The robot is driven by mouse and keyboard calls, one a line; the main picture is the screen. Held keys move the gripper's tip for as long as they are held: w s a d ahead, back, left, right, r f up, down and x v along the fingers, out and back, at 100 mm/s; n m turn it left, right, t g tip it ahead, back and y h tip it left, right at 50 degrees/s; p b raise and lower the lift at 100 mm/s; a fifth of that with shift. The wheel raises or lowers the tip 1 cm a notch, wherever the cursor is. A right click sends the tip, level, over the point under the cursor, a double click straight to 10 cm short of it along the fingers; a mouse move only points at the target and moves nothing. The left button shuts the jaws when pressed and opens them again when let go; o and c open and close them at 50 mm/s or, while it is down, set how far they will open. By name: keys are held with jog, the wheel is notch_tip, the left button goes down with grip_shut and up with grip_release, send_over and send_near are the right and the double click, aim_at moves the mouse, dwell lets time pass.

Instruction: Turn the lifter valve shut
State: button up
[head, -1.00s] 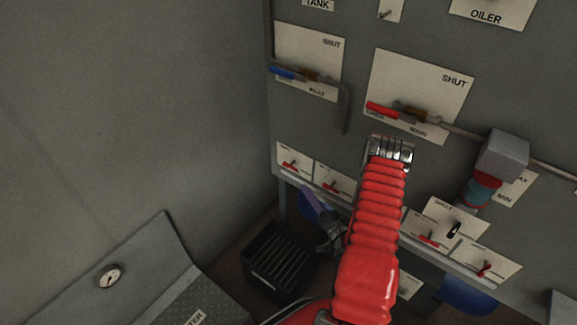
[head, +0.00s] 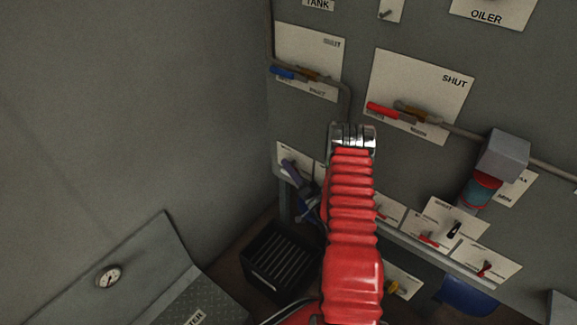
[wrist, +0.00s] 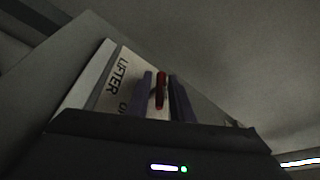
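The lifter valve's red handle (wrist: 160,90) shows in the wrist view in front of a white plate (wrist: 108,88) lettered LIFTER. My gripper (wrist: 160,76) is open, with one purple finger on each side of the handle. I see gaps between the fingers and the handle, but cannot tell how deep it sits between them. In the head view my gripper (head: 290,170) is at the leftmost small plate (head: 285,152) on the lower panel. The gripper and arm hide that valve's handle there.
A blue-handled valve (head: 283,73) and a red-handled valve (head: 382,109) with pipes sit higher on the panel. More small red-handled plates (head: 430,240) are to the right. A dark slatted box (head: 275,262) stands below, and a gauge housing (head: 150,275) at lower left.

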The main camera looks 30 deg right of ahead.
jog(key=shift+w+r, duration=0.15)
jog(key=shift+w, duration=0.45)
jog(key=shift+c, duration=0.5)
grip_shut()
